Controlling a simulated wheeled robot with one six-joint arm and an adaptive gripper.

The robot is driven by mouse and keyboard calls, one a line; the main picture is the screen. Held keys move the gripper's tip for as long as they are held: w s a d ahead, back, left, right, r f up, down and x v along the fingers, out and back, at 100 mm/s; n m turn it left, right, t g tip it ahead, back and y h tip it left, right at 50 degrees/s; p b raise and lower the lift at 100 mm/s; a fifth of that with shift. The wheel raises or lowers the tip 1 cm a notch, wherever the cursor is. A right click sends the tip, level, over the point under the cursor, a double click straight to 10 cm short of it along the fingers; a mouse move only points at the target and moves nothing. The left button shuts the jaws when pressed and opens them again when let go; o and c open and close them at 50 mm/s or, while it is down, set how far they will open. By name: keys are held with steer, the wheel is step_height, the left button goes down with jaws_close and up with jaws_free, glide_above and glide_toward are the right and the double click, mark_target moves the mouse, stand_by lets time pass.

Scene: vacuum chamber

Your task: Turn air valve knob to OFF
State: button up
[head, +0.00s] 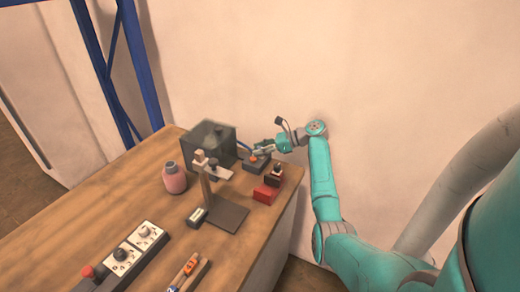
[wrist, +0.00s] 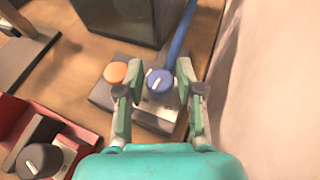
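The air valve knob (wrist: 160,80) is blue with a pale pointer line, on top of a small grey box (wrist: 155,115). An orange round button (wrist: 116,72) sits to its left on the same box. In the head view the grey box (head: 257,163) is at the table's far right end, partly under my gripper (head: 263,150). In the wrist view my gripper (wrist: 156,84) is open, with its fingers on either side of the blue knob. A gap shows at the left finger; I cannot tell whether the right finger touches. No OFF label is readable.
A dark transparent chamber (head: 208,143) stands left of the valve box, with a blue hose (wrist: 182,35) near it. A red box (head: 266,193) with a dark knob (wrist: 40,160) is close in front. A stand (head: 228,214) and pink bottle (head: 174,178) are further left. The wall is close on the right.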

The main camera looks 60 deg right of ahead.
steer(key=shift+r, duration=0.1)
step_height(320, 180, up, 10)
steer(key=shift+f, duration=0.1)
stand_by(0.4)
